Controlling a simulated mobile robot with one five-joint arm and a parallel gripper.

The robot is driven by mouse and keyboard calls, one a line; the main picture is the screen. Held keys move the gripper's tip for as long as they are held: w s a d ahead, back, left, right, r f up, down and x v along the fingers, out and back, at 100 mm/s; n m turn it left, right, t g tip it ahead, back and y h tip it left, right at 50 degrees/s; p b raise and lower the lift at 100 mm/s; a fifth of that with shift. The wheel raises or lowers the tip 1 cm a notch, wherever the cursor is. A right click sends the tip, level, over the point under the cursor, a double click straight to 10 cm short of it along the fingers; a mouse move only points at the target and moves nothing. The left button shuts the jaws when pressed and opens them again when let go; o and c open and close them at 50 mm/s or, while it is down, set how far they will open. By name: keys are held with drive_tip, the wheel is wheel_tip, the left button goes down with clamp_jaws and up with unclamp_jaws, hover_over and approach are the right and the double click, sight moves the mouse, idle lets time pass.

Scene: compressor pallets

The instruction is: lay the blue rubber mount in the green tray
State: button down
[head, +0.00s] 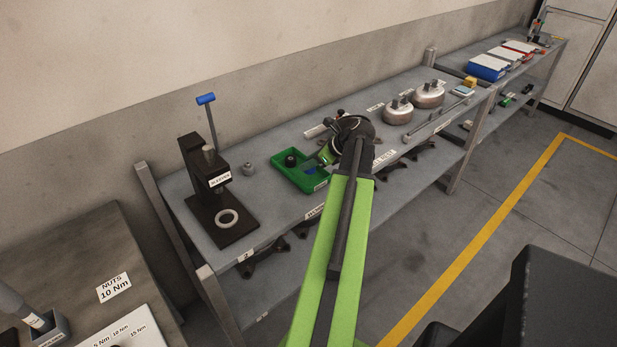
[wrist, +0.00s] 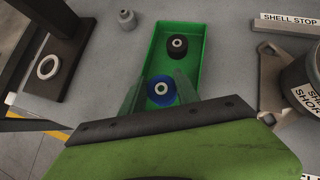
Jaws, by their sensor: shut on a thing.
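The green tray (wrist: 197,61) lies on the grey bench in the wrist view, and it also shows in the head view (head: 288,174). The blue rubber mount (wrist: 161,91) is between my gripper's fingers (wrist: 160,93), over the near end of the tray. My gripper is shut on it. I cannot tell whether the mount touches the tray floor. A black rubber mount (wrist: 177,46) stands in the far part of the tray. In the head view the blue mount (head: 311,170) is partly hidden by my gripper (head: 318,165).
A dark press (head: 207,180) with a blue-handled lever stands left of the tray. A small grey part (wrist: 127,19) stands between them. A shell stop bar (wrist: 287,25) and a bracketed shell (wrist: 300,85) are close on the right. Round metal shells (head: 429,95) stand further along the bench.

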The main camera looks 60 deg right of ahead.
sight(310, 171)
wheel_tip(310, 171, down, 4)
drive_tip(key=b, duration=0.4)
drive_tip(key=shift+f, duration=0.15)
drive_tip(key=shift+r, duration=0.2)
drive_tip(key=shift+f, duration=0.1)
drive_tip(key=c, duration=1.2)
unclamp_jaws()
drive_tip(key=shift+r, duration=0.25)
drive_tip(key=p+v, duration=0.8)
drive_tip(key=v, duration=0.4)
drive_tip(key=shift+f+p, duration=0.15)
drive_tip(key=shift+p, duration=0.15)
